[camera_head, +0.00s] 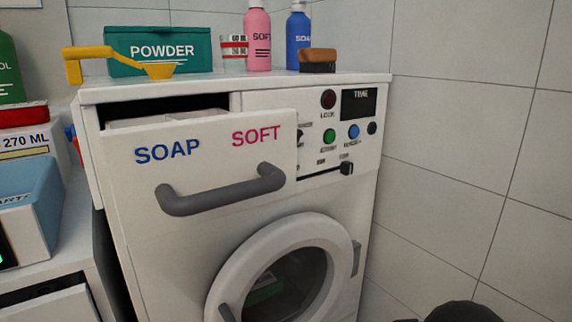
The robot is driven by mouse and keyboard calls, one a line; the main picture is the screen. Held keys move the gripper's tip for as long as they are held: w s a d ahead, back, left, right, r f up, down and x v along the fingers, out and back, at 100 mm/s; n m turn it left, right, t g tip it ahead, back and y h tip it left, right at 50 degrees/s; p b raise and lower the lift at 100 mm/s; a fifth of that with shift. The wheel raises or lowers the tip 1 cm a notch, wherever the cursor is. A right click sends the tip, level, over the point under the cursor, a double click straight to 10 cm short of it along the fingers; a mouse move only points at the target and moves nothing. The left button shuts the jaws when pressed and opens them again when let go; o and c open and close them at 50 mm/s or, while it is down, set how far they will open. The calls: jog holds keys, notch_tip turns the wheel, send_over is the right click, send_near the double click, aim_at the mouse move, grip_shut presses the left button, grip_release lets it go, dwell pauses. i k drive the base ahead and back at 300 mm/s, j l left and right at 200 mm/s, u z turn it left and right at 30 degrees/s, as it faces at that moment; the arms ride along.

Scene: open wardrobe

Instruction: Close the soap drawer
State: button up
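The soap drawer (205,160) is at the top left of a white washing machine (355,215). Its white front reads "SOAP" in blue and "SOFT" in pink and has a grey bar handle (220,190). The drawer stands pulled out, with a dark opening and part of its inside showing above and behind the front. The fingers of my gripper do not show. Only a dark rounded part, seemingly of my arm, shows at the bottom right edge, well apart from the drawer.
The control panel (338,130) with buttons is right of the drawer, and the round door (225,285) is below. On top stand a powder box (160,45), yellow scoop (90,53), pink bottle (257,40), blue bottle (298,40) and brush (318,60). A tiled wall bounds the right.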

aim_at(169, 173)
jog(key=u, duration=1.25)
